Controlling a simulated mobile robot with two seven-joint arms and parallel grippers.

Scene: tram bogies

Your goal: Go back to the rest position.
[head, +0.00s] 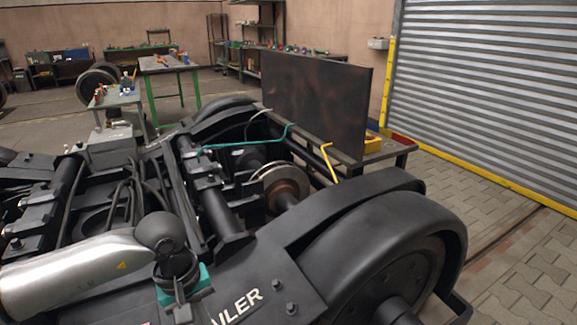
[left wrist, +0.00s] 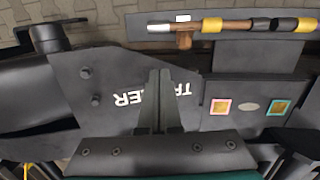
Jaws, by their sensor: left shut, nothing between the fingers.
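My left arm reaches in from the left of the head view over the bogie (head: 250,296). My left gripper (head: 180,308) points down above the bogie's dark frame. In the left wrist view the two fingers of my left gripper (left wrist: 159,75) are together with nothing between them. They lie across the white, upside-down lettering on the frame (left wrist: 115,75), partly covering it. I cannot tell how far above the frame they are. My right gripper is in neither view.
A wheel (head: 385,270) and a brake disc (head: 284,187) are near. A dark upright panel (head: 315,100) stands behind the bogie. A tool with yellow and black bands (left wrist: 235,26) lies beside the frame, near two coloured squares (left wrist: 220,106). Paved floor (head: 500,225) is clear at right.

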